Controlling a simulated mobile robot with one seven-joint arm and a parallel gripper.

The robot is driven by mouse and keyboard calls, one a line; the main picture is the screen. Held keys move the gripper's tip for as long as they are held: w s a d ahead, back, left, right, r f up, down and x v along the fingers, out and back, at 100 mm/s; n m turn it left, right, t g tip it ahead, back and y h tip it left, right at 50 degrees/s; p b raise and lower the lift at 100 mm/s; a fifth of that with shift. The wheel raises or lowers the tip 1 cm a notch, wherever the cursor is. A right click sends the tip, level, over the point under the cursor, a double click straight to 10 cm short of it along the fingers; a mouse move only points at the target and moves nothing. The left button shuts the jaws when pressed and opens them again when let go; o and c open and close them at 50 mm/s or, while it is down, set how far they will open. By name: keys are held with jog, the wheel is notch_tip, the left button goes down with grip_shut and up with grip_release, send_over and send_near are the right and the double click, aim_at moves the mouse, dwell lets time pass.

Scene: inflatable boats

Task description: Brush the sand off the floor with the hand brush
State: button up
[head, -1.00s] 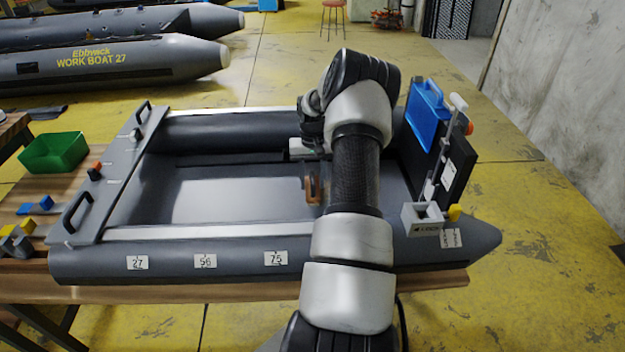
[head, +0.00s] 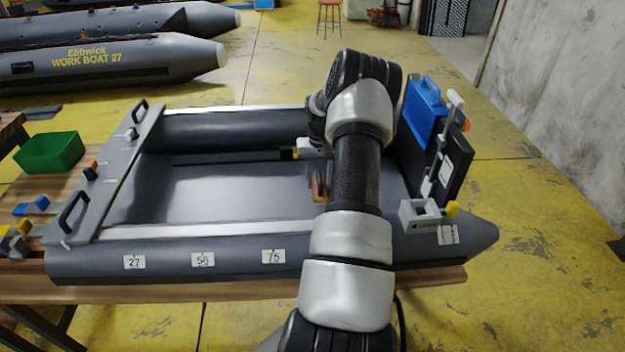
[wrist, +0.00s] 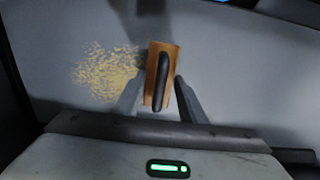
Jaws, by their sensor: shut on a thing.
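The hand brush (wrist: 173,66) has a tan wooden body and a dark handle. It sits between the two fingers of my gripper (wrist: 158,95), which is shut on it. In the head view the brush (head: 319,187) shows beside my arm, low over the boat's grey floor (head: 215,195); whether its bristles touch the floor I cannot tell. A patch of yellow sand grains (wrist: 106,72) lies on the floor just left of the brush in the wrist view. My arm hides part of the gripper, and I cannot make out the sand in the head view.
The boat's near tube (head: 180,260) and far tube (head: 220,130) bound the floor. A blue case (head: 424,112) and a grey bracket (head: 420,214) stand at the right end. A green bin (head: 48,152) and small blocks lie on the bench at left.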

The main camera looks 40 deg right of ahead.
jog(key=shift+s+d+f, duration=0.1)
jog(key=shift+s+d, duration=0.9)
jog(key=shift+d, duration=0.15)
jog(key=shift+s+d+f, duration=0.1)
jog(key=shift+s+d, duration=0.85)
jog(key=shift+d, duration=0.2)
jog(key=shift+s+d+r, duration=0.1)
jog(key=shift+s+d, duration=1.5)
jog(key=shift+d, duration=0.3)
jog(key=shift+s+d+b, duration=0.3)
jog(key=shift+s+d, duration=0.8)
jog(key=shift+d, duration=0.25)
jog(key=shift+s+d+b, duration=0.3)
jog(key=shift+s+d, duration=0.75)
jog(key=shift+d, duration=0.25)
jog(key=shift+w+d+b, duration=0.3)
jog(key=shift+w+d, duration=0.1)
jog(key=shift+w, duration=0.05)
jog(key=shift+w+d+r, duration=0.1)
jog(key=shift+w, duration=0.2)
jog(key=shift+w+a+f, duration=0.15)
jog(key=shift+w+a, duration=1)
jog(key=shift+a, duration=0.25)
jog(key=shift+w+a+f, duration=0.1)
jog(key=shift+w+a, duration=1.05)
jog(key=shift+a, duration=0.25)
